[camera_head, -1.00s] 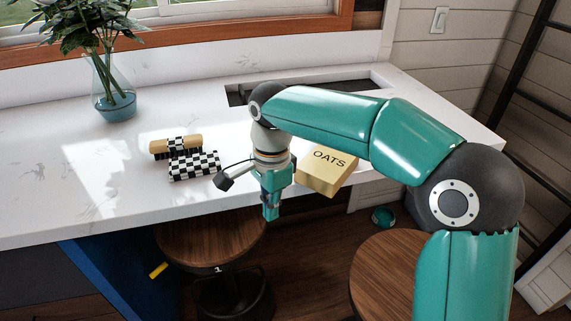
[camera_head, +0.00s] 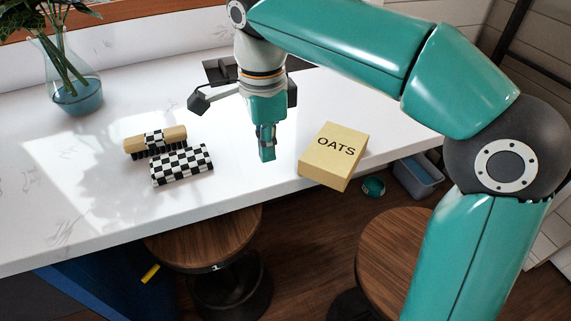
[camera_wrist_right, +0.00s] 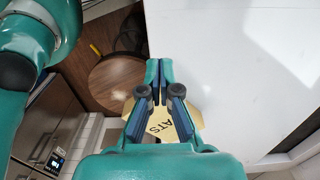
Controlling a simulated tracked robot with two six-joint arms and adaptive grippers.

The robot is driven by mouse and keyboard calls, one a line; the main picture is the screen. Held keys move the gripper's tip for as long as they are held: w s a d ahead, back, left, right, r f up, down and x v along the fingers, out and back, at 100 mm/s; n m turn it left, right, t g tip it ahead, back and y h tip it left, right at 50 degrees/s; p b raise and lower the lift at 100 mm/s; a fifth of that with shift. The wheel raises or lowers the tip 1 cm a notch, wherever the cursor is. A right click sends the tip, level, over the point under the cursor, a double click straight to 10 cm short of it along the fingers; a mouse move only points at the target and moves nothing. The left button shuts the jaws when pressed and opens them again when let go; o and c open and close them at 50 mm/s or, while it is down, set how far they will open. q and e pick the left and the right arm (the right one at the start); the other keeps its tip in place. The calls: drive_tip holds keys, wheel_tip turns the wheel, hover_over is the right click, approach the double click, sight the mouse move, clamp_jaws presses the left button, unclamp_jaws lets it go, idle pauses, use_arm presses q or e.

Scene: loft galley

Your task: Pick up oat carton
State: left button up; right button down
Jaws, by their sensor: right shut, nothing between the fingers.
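The oat carton (camera_head: 333,157) is a pale yellow box marked OATS, lying on the white counter close to its front edge. My right gripper (camera_head: 267,150) points down over the counter, just left of the carton and apart from it in the head view. Its fingers are shut and empty. In the right wrist view the shut fingers (camera_wrist_right: 162,80) cross in front of the carton (camera_wrist_right: 158,128), hiding part of it and its lettering. My left gripper is not in view.
A brush (camera_head: 154,141) and a black-and-white checkered item (camera_head: 182,164) lie left of the gripper. A glass vase (camera_head: 75,88) stands at the back left. Wooden stools (camera_head: 205,238) stand below the counter edge. Bare counter lies between the checkered item and carton.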

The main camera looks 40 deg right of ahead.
sight(299, 161)
wheel_tip(299, 161, down, 6)
drive_tip(key=shift+s+r+b, duration=0.1)
drive_tip(key=shift+r+b, duration=0.05)
drive_tip(key=shift+b, duration=0.15)
drive_tip(key=d, duration=0.2)
drive_tip(key=s+d, duration=0.1)
drive_tip(key=shift+d+r+p, duration=0.25)
drive_tip(key=shift+p, duration=0.05)
drive_tip(key=shift+d, duration=0.25)
drive_tip(key=shift+s+d, duration=0.25)
drive_tip(key=shift+d, duration=0.65)
drive_tip(key=shift+a, duration=0.1)
